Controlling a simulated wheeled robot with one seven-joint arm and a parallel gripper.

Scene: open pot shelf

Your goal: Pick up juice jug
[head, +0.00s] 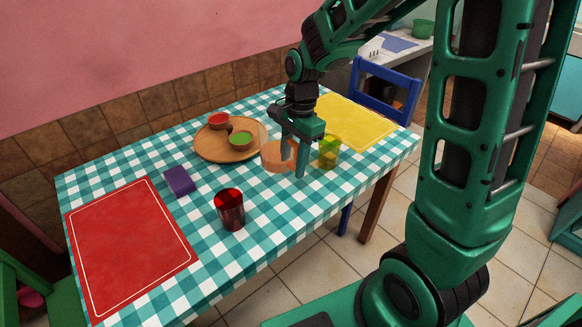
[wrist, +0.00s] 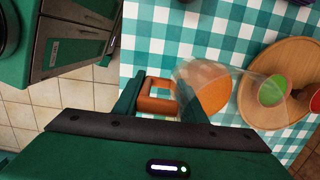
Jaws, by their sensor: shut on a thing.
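The juice jug (head: 274,157) is see-through with orange juice in it, and stands on or just above the checked tablecloth near the table's right part. My gripper (head: 294,160) points down at the jug's right side. In the wrist view, the jug (wrist: 207,90) has an orange handle (wrist: 157,104) that lies between the two fingers of my gripper (wrist: 160,100). The jaws are shut on this handle. A finger hides part of the jug in the head view. I cannot tell whether its base touches the cloth.
A round wooden tray (head: 205,152) with a red bowl (head: 218,119) and a green bowl (head: 240,139) is close to the jug. A yellow-green glass (head: 329,152) stands just right of my gripper. A dark red glass (head: 230,212) and purple block (head: 179,181) are farther left.

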